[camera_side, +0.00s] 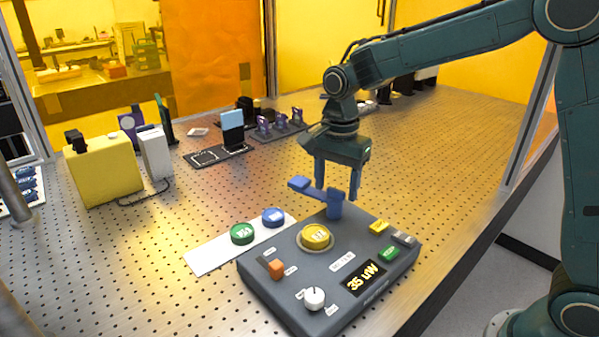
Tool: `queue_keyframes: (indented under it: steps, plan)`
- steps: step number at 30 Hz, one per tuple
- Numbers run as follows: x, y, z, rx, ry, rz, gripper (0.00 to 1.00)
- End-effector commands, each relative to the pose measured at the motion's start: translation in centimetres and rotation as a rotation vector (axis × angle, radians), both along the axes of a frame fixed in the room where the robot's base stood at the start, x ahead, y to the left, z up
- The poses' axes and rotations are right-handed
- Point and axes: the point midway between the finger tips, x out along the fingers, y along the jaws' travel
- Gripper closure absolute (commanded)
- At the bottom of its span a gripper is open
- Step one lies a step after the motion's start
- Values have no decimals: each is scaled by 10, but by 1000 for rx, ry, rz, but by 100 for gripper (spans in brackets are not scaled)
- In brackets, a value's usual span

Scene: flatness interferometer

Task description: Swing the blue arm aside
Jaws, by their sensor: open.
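The blue arm (315,193) is a short bar with a flat paddle at its left end. Its right end joins a blue post (335,204) at the back edge of a dark grey control box (262,298). The paddle reaches out to the left, past the box's back edge. My gripper (337,190) points down just above and behind the post, its two blue fingers apart. One finger is near the bar; I cannot tell whether it touches.
The perforated table is clear to the right.

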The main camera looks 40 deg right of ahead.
Motion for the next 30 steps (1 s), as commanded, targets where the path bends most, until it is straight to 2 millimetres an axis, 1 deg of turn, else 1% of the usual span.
queue_keyframes:
  steps: [4, 12, 14, 15, 17, 18, 21, 26, 30]
  plan:
    - [0, 0, -5, 0, -1, 0, 42]
    - [0, 0, -6, 0, -1, 0, 42]
    - [0, 0, -6, 0, -1, 0, 54]
    - [0, 0, -6, 0, -1, 0, 61]
    - [0, 0, -6, 0, -1, 0, 73]
    - [0, 0, -6, 0, -1, 0, 81]
    - [0, 0, -6, 0, -1, 0, 100]
    - [0, 0, -6, 0, -1, -7, 100]
    - [0, 0, -6, 0, -1, -53, 100]
